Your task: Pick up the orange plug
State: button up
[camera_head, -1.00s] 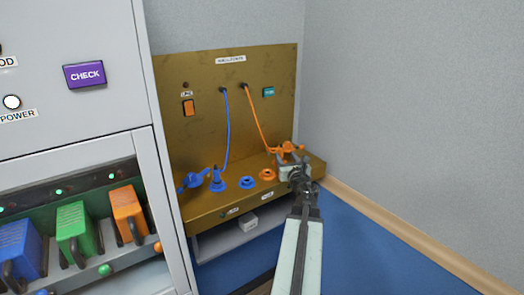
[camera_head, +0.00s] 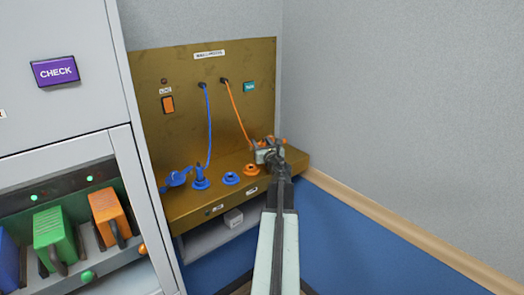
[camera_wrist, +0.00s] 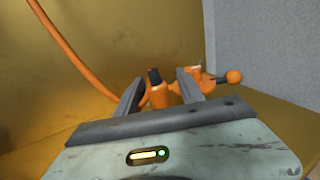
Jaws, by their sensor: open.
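The orange plug (camera_wrist: 158,92), with a dark tip, stands between the two fingers of my gripper (camera_wrist: 160,82) in the wrist view. The fingers are apart, one on each side of it; I cannot tell whether either touches it. An orange cable (camera_head: 238,110) runs down from the brass panel towards my gripper. In the head view my gripper (camera_head: 266,150) is over the right end of the brass ledge and hides most of the plug. The lower part of the plug is hidden by the gripper body in the wrist view.
An orange lever with a ball end (camera_wrist: 233,76) is close beside the right finger. An orange ring socket (camera_head: 251,170) and a blue one (camera_head: 230,178) lie left of my gripper. A blue plug (camera_head: 200,177) stands further left. A grey wall (camera_head: 390,110) rises on the right.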

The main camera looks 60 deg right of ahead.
grip_shut()
